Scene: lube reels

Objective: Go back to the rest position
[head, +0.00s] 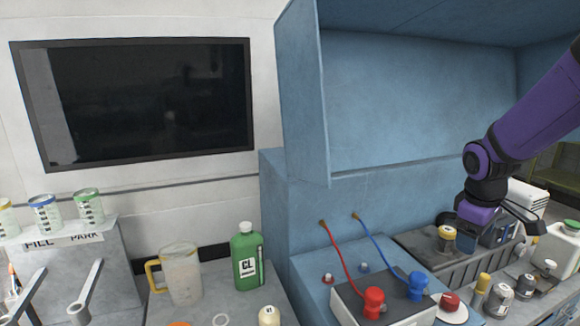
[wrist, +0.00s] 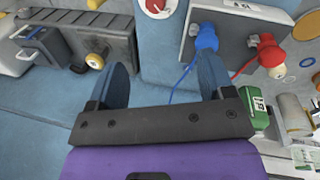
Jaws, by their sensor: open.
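My gripper (head: 466,238) is at the right in the head view, at the end of my purple arm. It hangs above the grey tray (head: 408,243) at the back of the blue bench. In the wrist view my gripper (wrist: 165,72) shows two blue fingers spread apart, with nothing between them. A blue knob (wrist: 207,38) and a red knob (wrist: 270,55) on a white-and-grey box lie beyond the fingers. In the head view the red knob (head: 373,302) and blue knob (head: 417,285) have hoses running up to the blue wall.
Several bottles and jars crowd the bench at the right. A green bottle (head: 247,258) and a clear jug (head: 181,275) stand at the left. The blue cabinet (head: 400,100) overhangs the bench; open air lies before it.

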